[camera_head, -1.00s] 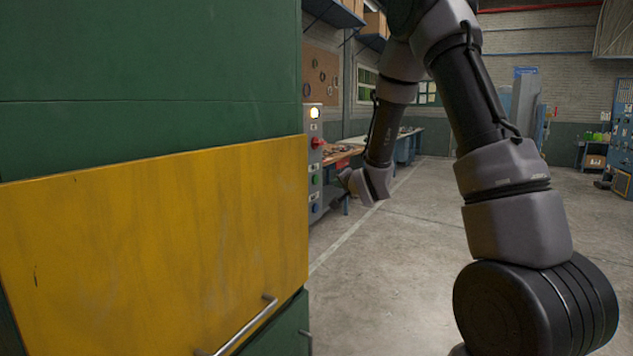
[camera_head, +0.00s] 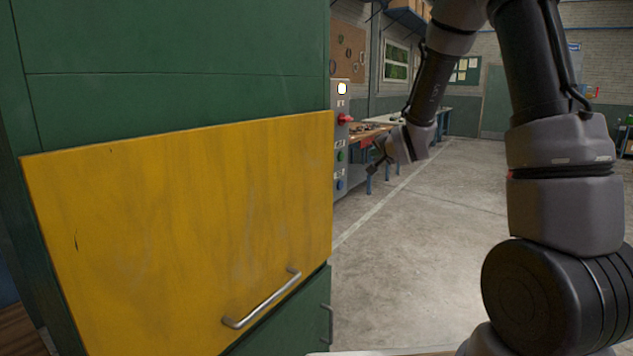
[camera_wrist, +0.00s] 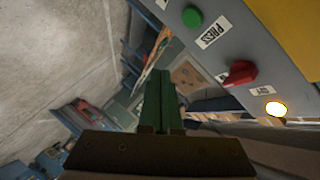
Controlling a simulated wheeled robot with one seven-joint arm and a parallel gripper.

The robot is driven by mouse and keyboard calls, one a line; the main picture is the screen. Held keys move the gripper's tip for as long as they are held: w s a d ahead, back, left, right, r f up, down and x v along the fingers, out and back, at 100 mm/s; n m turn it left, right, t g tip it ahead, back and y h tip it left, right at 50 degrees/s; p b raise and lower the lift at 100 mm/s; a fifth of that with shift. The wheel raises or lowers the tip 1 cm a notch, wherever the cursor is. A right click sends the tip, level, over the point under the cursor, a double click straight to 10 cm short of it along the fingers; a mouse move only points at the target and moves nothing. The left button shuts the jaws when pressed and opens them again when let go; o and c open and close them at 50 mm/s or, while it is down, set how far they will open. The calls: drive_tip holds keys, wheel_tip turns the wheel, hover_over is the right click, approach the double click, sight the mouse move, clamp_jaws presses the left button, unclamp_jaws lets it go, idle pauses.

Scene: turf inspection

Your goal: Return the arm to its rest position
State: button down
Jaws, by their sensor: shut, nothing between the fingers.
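My arm (camera_head: 560,180) comes down the right side of the head view, with its forearm hanging from the top. My gripper (camera_head: 374,163) is small at the end of the forearm, in front of the workbench area and right of the control panel (camera_head: 341,130). In the wrist view my gripper's fingers (camera_wrist: 158,98) lie together, shut and empty. The panel also shows there, with a green button (camera_wrist: 192,17), a red knob (camera_wrist: 240,73) and a lit lamp (camera_wrist: 276,109). The fingers appear apart from it.
A green cabinet (camera_head: 170,40) with a yellow front (camera_head: 170,230) and metal handle (camera_head: 262,298) fills the left of the head view. A workbench (camera_head: 372,132) stands along the wall behind the panel. Open concrete floor (camera_head: 420,260) lies between the cabinet and my arm.

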drive_tip(key=s+d+r+n+g+h, duration=0.1)
drive_tip(key=s+d+r+g, duration=0.1)
drive_tip(key=s+r, duration=0.45)
drive_tip(key=s+d+r+n+g, duration=0.1)
drive_tip(key=s+d+r+g, duration=0.2)
drive_tip(key=s, duration=0.6)
drive_tip(key=s+a+r+n+g+y, duration=0.1)
drive_tip(key=s+a+r+n+g, duration=0.1)
drive_tip(key=s, duration=1.9)
drive_tip(key=shift+r+n, duration=0.2)
drive_tip(key=shift+n, duration=0.6)
